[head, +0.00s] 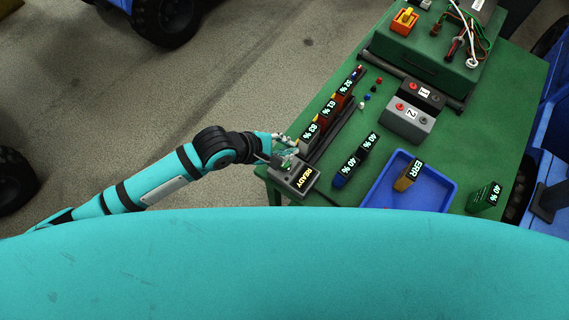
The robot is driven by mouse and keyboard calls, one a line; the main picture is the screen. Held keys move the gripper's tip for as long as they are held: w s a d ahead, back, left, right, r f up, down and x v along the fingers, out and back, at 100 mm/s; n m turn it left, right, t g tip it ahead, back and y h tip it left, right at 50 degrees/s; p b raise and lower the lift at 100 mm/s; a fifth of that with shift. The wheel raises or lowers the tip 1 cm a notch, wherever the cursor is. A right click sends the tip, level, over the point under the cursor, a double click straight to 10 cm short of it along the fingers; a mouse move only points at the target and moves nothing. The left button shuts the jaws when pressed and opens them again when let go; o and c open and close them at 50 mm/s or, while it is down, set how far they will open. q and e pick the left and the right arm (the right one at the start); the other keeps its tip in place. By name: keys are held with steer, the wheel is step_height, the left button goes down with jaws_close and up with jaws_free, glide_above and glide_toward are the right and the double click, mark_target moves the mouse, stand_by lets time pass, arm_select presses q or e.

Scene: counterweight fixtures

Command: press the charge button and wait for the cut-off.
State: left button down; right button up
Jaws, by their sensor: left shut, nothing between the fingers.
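A dark grey charger (296,178) with a display reading READY sits at the table's near left corner. My left gripper (285,149) is shut and empty, at the back edge of the charger, with its fingers close over it. I cannot tell whether the fingers touch it. The charge button cannot be made out and may be hidden by the gripper. My right gripper is not in view.
Batteries with percent displays stand in a row (327,115) along the green table's (420,142) left side, just beyond the gripper. Two dark batteries (357,160) stand right of the charger. A blue tray (446,196) holds a battery reading ERR (404,180). Numbered grey boxes (406,122) stand behind.

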arm_select(q)
steer(key=b, duration=0.6)
glide_above(286, 166)
step_height(286, 166, down, 5)
steer(key=shift+f, duration=0.95)
steer(key=shift+f, duration=0.2)
steer(key=shift+f+p, duration=0.25)
steer(key=shift+p, duration=0.1)
steer(key=shift+f, duration=0.65)
stand_by(0.6)
steer(key=shift+r, duration=0.1)
steer(key=shift+r+p, duration=0.95)
steer(key=shift+p, duration=0.3)
